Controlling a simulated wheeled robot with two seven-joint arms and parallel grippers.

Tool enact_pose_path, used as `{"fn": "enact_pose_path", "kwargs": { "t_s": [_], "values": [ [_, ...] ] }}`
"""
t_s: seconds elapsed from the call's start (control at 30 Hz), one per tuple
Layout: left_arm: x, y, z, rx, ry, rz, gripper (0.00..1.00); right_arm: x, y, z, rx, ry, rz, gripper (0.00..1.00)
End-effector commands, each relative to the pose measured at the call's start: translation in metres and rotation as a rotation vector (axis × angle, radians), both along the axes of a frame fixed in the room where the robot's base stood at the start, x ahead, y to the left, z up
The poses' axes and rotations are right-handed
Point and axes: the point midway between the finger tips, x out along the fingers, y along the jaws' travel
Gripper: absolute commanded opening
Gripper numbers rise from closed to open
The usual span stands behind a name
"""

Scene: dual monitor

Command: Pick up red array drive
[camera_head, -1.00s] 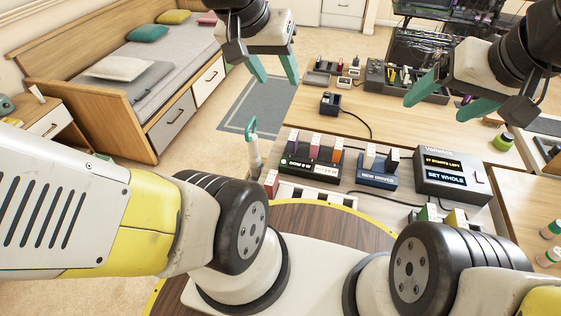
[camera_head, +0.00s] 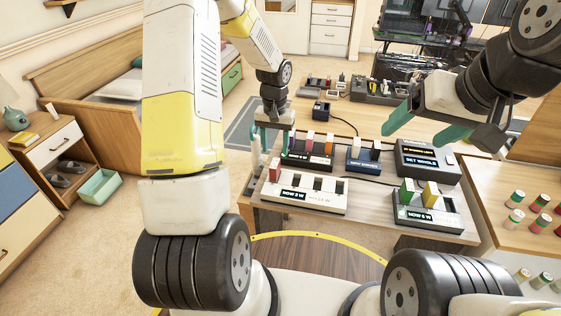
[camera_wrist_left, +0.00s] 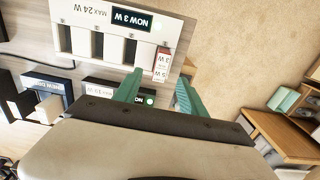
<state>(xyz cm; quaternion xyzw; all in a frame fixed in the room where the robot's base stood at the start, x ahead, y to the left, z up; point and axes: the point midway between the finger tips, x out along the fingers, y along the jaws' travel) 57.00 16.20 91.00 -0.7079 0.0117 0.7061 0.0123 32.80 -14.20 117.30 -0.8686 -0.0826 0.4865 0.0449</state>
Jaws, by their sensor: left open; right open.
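The red drive (camera_head: 275,171) stands upright in the end slot of the white array box (camera_head: 308,205), whose display reads NOW 3 W. In the left wrist view the red drive (camera_wrist_left: 162,65) shows a white label and sits ahead of the fingertips. My left gripper (camera_head: 273,147) is open, pointing down, just behind the red drive in the head view. In the left wrist view its green fingers (camera_wrist_left: 157,92) are apart with nothing between them. My right gripper (camera_head: 424,126) is open and empty, raised over the right side of the desk.
Behind the white box stand a dark dock (camera_head: 308,157) with several coloured drives and a blue dock (camera_head: 363,161). A grey display box (camera_head: 428,161) is at right. A dark box (camera_head: 427,212) with green and yellow drives stands front right. Open floor lies left of the desk.

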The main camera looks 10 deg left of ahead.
Motion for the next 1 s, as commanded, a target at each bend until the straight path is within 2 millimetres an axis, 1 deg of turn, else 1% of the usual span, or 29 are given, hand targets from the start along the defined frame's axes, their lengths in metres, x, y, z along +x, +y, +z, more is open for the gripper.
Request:
{"fn": "enact_pose_path", "kwargs": {
  "t_s": [0.33, 0.5, 0.6, 0.7, 0.9, 0.97, 1.0],
  "values": [
    [0.0, 0.001, -0.038, -0.001, 0.006, 0.0, 0.49, 0.0, 0.0, 0.0, 0.0, 0.0, 0.0, 0.8],
    [0.0, 0.002, -0.064, -0.002, 0.006, -0.001, 0.49, 0.0, 0.0, 0.0, 0.0, 0.0, 0.0, 0.8],
    [0.0, 0.002, -0.075, -0.001, 0.005, 0.0, 0.49, 0.0, 0.0, 0.0, 0.0, 0.0, 0.0, 0.8],
    [0.001, 0.002, -0.08, -0.001, 0.002, 0.0, 0.49, 0.0, 0.0, 0.0, 0.0, 0.0, 0.0, 0.8],
    [0.001, 0.003, -0.08, -0.001, 0.002, 0.0, 0.49, 0.0, 0.0, 0.0, 0.0, 0.0, 0.0, 0.8],
    [0.001, 0.003, -0.08, -0.001, 0.002, 0.0, 0.37, 0.0, 0.0, 0.0, 0.0, 0.0, 0.0, 0.8],
    [0.001, 0.003, -0.08, -0.001, 0.002, 0.0, 0.29, 0.0, 0.0, 0.0, 0.0, 0.0, 0.0, 0.8]
  ]
}}
